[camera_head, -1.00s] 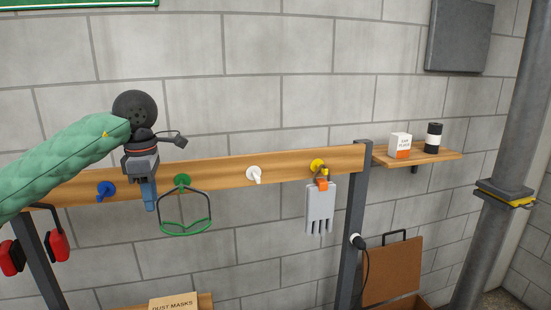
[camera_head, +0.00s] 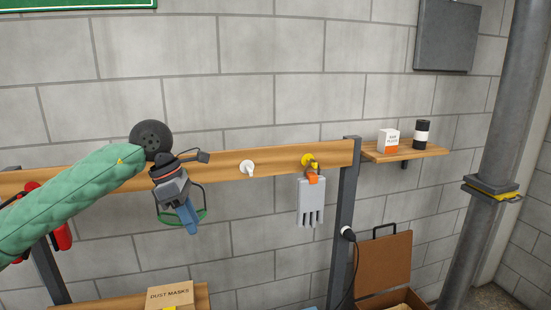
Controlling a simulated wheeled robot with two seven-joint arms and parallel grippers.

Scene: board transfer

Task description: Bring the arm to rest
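My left arm, in a green quilted sleeve, comes in from the left. Its gripper (camera_head: 187,222) points down and to the right in front of the wooden peg rail (camera_head: 280,160). Its blue fingers overlap in view, so I cannot tell whether they are apart. Behind it a dark-strapped item with a green band (camera_head: 202,216) hangs, partly hidden; I cannot tell whether they touch. A white peg (camera_head: 247,168) is bare. Grey gloves (camera_head: 310,202) with an orange clip hang at the yellow peg (camera_head: 307,160). My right gripper is not in view.
Red ear defenders (camera_head: 62,236) hang at the left, partly behind my sleeve. A dust masks box (camera_head: 170,295) stands below the gripper. A small shelf (camera_head: 405,152) holds a white-and-orange box (camera_head: 389,141) and a black-and-white can (camera_head: 422,133). An open brown case (camera_head: 384,265) stands lower right.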

